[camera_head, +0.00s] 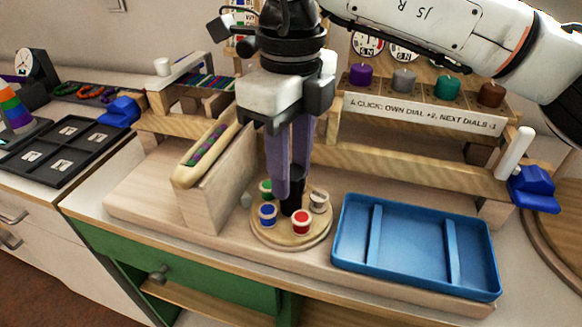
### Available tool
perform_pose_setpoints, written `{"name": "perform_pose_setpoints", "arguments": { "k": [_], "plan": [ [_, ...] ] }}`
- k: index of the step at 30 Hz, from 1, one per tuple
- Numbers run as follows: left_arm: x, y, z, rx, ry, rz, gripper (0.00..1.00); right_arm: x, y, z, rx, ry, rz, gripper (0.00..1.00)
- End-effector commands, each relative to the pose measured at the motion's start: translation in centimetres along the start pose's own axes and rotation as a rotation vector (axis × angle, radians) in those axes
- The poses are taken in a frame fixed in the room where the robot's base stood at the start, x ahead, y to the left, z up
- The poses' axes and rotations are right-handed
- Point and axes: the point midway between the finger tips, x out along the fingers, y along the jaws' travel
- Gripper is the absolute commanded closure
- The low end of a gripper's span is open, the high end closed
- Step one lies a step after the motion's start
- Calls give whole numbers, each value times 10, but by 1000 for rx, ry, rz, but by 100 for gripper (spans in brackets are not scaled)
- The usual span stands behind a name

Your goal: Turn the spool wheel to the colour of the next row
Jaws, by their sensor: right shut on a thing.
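The spool wheel (268,237) is a round wooden disc on the wooden base in the middle. It carries a green spool (265,187), a blue spool (267,213), a red spool (301,221) and a pale grey spool (319,200). A black knob (291,204) stands at its centre. My right gripper (291,190) points straight down and is shut on the black knob. Its fingers hide part of the wheel's back. A wooden bead board (206,155) with green and purple beads stands tilted to the left of the wheel. My left gripper is not in view.
A blue divided tray (413,247) lies right of the wheel, close to it. A wooden rack (420,165) with coloured knobs and a printed sign stands behind. A black compartment tray (62,150) lies far left. A green drawer (190,270) is below the front edge.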

Motion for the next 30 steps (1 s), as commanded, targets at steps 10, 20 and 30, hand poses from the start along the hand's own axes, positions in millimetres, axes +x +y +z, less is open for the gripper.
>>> {"name": "perform_pose_setpoints", "arguments": {
  "k": [10,20,30],
  "plan": [
    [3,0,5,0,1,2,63,-1,-1,0,330,-4,-3,91],
    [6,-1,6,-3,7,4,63,-2,-1,0,636,-5,-3,91],
    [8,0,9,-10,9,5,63,-2,-1,0,867,-5,-2,91]
  ]
}}
